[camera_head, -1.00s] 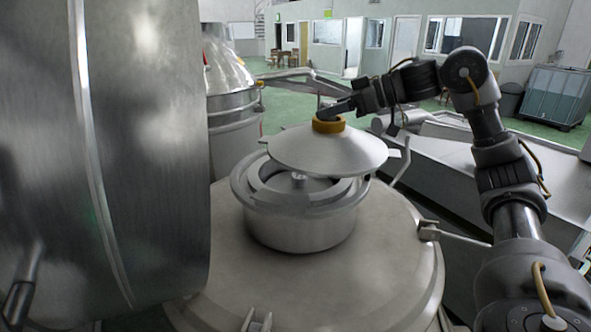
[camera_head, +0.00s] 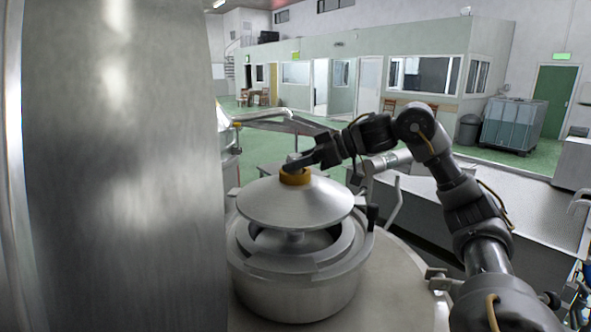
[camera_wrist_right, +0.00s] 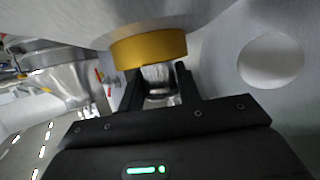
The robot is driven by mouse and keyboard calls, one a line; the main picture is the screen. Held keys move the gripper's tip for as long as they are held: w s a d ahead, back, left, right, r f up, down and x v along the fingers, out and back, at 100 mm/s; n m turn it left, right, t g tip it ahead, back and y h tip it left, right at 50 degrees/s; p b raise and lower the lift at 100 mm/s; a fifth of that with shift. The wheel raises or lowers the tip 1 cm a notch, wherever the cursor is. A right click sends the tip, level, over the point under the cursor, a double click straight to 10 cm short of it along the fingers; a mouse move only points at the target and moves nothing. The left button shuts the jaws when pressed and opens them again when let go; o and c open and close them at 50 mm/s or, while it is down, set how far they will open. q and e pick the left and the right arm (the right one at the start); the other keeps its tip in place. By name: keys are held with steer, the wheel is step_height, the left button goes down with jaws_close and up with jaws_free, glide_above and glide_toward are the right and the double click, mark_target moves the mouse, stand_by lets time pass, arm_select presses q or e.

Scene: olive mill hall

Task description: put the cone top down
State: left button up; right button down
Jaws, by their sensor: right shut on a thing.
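The cone top (camera_head: 296,204) is a wide, shallow metal cone with a yellow-brown ring knob (camera_head: 295,176) at its peak. It is point up, held over the round metal bowl (camera_head: 295,285), with a dark gap between its rim and the bowl. A short stem shows beneath its middle. My right gripper (camera_head: 290,166) is shut at the knob. In the right wrist view its two fingers (camera_wrist_right: 157,90) meet the underside of the yellow ring (camera_wrist_right: 149,50). My left gripper is not in view.
The bowl stands on a large round metal lid (camera_head: 395,290). A tall steel drum (camera_head: 120,170) fills the left side close by. A long metal trough (camera_head: 480,215) lies to the right, behind my right arm. A small upright handle (camera_head: 392,203) rises beside the bowl.

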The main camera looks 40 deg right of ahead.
mark_target(307, 172)
steer(key=f, duration=0.2)
steer(key=shift+w+d+f, duration=0.1)
steer(key=shift+w+f, duration=0.2)
steer(key=shift+f, duration=0.05)
steer(key=shift+s, duration=0.2)
steer(key=shift+f+b, duration=0.35)
steer(key=shift+f, duration=0.05)
steer(key=shift+f+b, duration=0.3)
steer(key=shift+f, duration=1.15)
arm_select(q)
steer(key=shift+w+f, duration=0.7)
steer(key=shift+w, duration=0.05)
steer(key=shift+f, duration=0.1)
arm_select(e)
steer(key=shift+f, duration=0.1)
